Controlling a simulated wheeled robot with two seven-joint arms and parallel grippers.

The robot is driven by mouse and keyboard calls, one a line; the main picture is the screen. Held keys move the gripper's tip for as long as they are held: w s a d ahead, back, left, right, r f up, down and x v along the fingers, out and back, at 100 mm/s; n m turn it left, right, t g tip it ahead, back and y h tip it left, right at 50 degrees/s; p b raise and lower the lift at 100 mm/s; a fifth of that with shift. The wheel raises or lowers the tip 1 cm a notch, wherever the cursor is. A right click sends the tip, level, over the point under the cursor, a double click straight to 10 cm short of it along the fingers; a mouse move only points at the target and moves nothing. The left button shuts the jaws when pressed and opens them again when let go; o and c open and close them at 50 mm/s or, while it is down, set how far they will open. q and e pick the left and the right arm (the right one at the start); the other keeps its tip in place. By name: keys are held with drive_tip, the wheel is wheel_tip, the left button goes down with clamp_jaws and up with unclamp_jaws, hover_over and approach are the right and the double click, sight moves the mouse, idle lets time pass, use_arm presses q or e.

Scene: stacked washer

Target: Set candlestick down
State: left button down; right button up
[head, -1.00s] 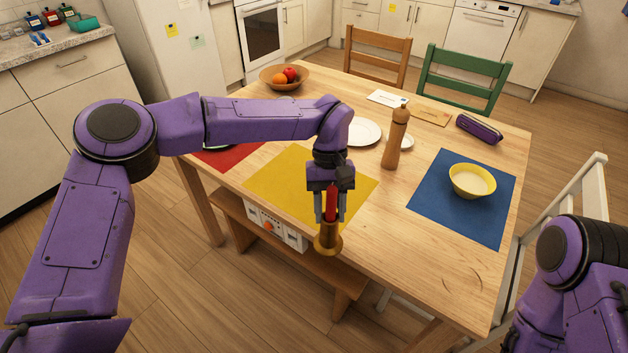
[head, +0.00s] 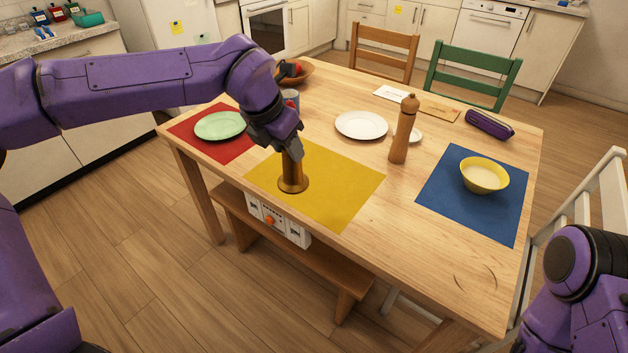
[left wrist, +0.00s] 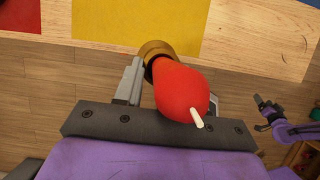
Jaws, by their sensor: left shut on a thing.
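The candlestick (head: 293,184) is brass with a wide round base. My left gripper (head: 290,150) is shut on it from above and holds it nearly upright. In the head view its base shows against the left front part of the yellow placemat (head: 335,195); I cannot tell whether it touches. The gripper hides the candle there. In the left wrist view the red candle (left wrist: 182,90) with a white wick stands in the brass holder (left wrist: 154,50). My right gripper (left wrist: 265,112) shows small in the left wrist view, its jaws unclear.
A green plate (head: 220,126) lies on the red placemat (head: 240,148). A white plate (head: 361,125), a wooden pepper mill (head: 401,135) and a yellow bowl (head: 484,175) on a blue placemat (head: 450,210) stand further right. A bench (head: 330,268) is below the table's front edge.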

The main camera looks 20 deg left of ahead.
use_arm(q)
drive_tip(key=n+y, duration=0.1)
drive_tip(key=n, duration=0.1)
drive_tip(key=a+r+n, duration=0.1)
drive_tip(key=n, duration=0.1)
drive_tip(key=shift+s+a+r+y, duration=0.1)
drive_tip(key=shift+y, duration=0.3)
drive_tip(key=shift+w+n, duration=0.25)
drive_tip(key=shift+n, duration=0.15)
drive_tip(key=w+a+f+p, duration=0.2)
drive_tip(key=w+f+p, duration=0.1)
drive_tip(key=w+f, duration=1)
drive_tip(key=shift+w, duration=0.15)
drive_tip(key=c, duration=0.7)
unclamp_jaws()
drive_tip(key=shift+o, duration=0.2)
drive_tip(key=b+v, duration=0.1)
drive_tip(key=v, duration=1.1)
